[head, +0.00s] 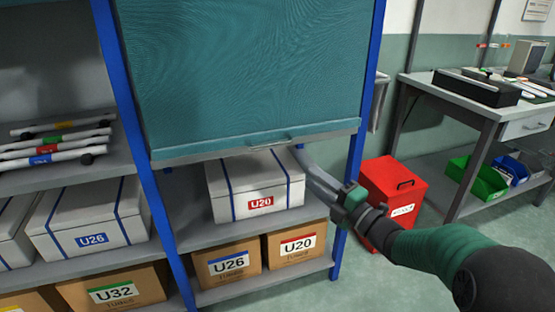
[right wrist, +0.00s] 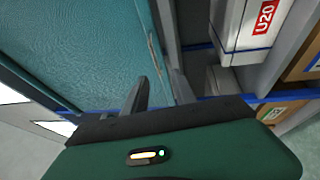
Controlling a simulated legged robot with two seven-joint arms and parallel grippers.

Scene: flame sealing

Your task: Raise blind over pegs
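A small handle (head: 270,144) sits on the bar's middle. The blind (right wrist: 80,50) and its handle (right wrist: 154,55) also show in the right wrist view. My right gripper (head: 303,156) is at the bar, to the right of the handle. In the right wrist view its fingers (right wrist: 160,88) are apart, near the bar's edge; contact cannot be told. No pegs can be made out. My left gripper is not in view.
Under the blind stand a white U20 box (head: 256,187) and cardboard boxes U26 (head: 228,264) and U20 (head: 295,247). Blue posts (head: 358,110) flank the bay. A red bin (head: 392,188) stands on the floor to the right, near a workbench (head: 478,108).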

